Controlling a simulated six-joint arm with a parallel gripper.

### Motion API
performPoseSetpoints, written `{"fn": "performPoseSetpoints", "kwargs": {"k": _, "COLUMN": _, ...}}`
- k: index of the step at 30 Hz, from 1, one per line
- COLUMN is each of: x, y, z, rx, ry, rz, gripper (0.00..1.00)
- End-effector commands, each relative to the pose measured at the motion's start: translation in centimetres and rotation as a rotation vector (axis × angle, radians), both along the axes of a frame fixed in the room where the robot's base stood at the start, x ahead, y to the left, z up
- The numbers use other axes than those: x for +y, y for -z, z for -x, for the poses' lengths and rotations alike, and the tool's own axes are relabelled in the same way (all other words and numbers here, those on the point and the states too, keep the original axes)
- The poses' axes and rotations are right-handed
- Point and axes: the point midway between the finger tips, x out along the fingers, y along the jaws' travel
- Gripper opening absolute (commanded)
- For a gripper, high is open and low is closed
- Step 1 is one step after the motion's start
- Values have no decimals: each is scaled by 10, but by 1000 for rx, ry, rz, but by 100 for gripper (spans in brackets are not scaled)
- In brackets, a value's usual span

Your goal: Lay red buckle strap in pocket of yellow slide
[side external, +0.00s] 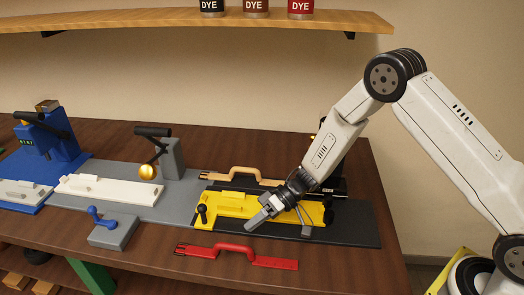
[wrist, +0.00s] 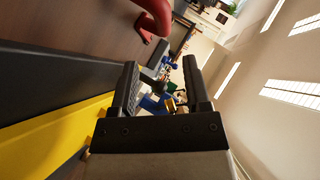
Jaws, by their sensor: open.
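The red buckle strap (side external: 236,255) lies on the brown table in front of the yellow slide, its raised loop upward; part of it also shows at the top of the wrist view (wrist: 152,15). The yellow slide (side external: 312,210) sits on a dark base plate, and its edge fills the lower left of the wrist view (wrist: 35,148). My gripper (side external: 256,225) is over the slide's front side, behind the red strap and apart from it. In the wrist view, the two fingers (wrist: 160,88) are spread with nothing between them. My gripper hides part of the slide.
A tan strap (side external: 242,172) lies behind the slide. A black knob (side external: 202,213) stands at its left end. A grey post with a gold ball (side external: 147,172), white slides (side external: 115,190) and a grey block with a blue lever (side external: 112,232) stand left. Table right of the red strap is clear.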

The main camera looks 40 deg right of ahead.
Motion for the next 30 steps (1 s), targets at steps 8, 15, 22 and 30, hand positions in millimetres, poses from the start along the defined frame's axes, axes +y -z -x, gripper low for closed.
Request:
{"fn": "performPoseSetpoints", "kwargs": {"k": 8, "x": -21, "y": -26, "z": -30, "rx": -194, "ry": 187, "rz": 150, "gripper": 61}}
{"fn": "performPoseSetpoints", "kwargs": {"k": 15, "x": -71, "y": -58, "z": -46, "rx": -351, "ry": 413, "rz": 428, "gripper": 61}}
{"fn": "performPoseSetpoints", "kwargs": {"k": 22, "x": -125, "y": -80, "z": -22, "rx": -349, "ry": 556, "rz": 719, "gripper": 61}}
{"fn": "performPoseSetpoints", "kwargs": {"k": 30, "x": -170, "y": -94, "z": 51, "rx": -171, "ry": 587, "rz": 983, "gripper": 61}}
